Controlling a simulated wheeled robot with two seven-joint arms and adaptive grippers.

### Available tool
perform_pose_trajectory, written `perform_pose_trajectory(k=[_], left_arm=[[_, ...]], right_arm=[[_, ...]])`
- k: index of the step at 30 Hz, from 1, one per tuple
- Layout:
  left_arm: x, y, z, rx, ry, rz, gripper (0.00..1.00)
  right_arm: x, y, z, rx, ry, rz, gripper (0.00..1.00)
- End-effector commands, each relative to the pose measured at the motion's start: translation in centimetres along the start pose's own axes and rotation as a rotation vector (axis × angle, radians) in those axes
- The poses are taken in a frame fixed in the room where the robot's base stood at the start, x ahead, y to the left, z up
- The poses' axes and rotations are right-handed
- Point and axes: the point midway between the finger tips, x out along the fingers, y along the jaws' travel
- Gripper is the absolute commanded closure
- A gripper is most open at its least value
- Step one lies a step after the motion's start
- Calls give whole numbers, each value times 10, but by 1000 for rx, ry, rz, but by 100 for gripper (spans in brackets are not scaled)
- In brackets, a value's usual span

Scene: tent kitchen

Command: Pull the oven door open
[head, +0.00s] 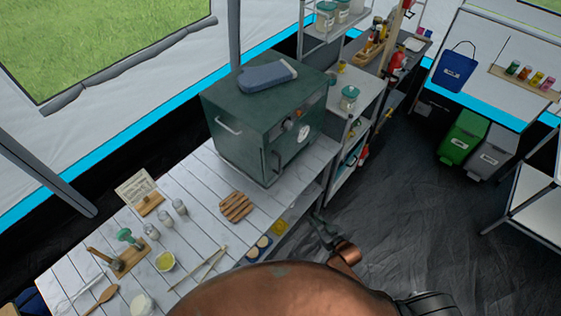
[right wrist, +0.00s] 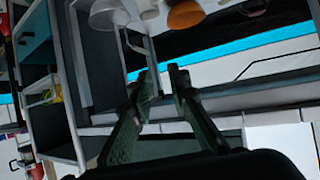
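The oven (head: 252,112) is a dark green box on the white slatted table. Its front faces right, with knobs, a round white label and an upright dark handle (head: 277,161). The oven door (head: 290,145) looks shut. A pale bar handle (head: 229,126) is on the side facing me. My right gripper (head: 322,222) is low beside the table's right edge, below and apart from the oven door. In the right wrist view its fingers (right wrist: 161,75) stand a little apart with nothing between them. My left gripper is out of view.
A wooden slatted trivet (head: 237,207), jars and utensils are on the table (head: 205,185). A shelf unit (head: 352,118) stands behind the oven. Dark floor (head: 425,220) to the right is clear up to the bins (head: 462,138).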

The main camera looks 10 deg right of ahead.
Motion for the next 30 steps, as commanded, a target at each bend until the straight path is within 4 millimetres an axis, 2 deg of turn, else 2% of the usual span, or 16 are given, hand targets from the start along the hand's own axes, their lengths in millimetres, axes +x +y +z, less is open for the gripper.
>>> perform_pose_trajectory(k=[1,3,6,9,10,12,16,30], left_arm=[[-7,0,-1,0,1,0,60],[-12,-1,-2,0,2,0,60],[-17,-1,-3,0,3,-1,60],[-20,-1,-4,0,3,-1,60],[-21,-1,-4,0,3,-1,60],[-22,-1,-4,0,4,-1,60],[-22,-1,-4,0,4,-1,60],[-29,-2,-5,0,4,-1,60]], right_arm=[[0,-8,-61,-10,94,-29,84],[-4,-21,-126,-17,201,-67,84],[-17,-39,-202,-22,328,-117,84],[-32,-55,-252,-23,416,-156,84],[-35,-58,-263,-23,435,-165,84],[-41,-64,-280,-22,465,-180,84],[-39,-68,-292,-21,483,-189,84],[18,-80,-320,-23,481,-187,84]])
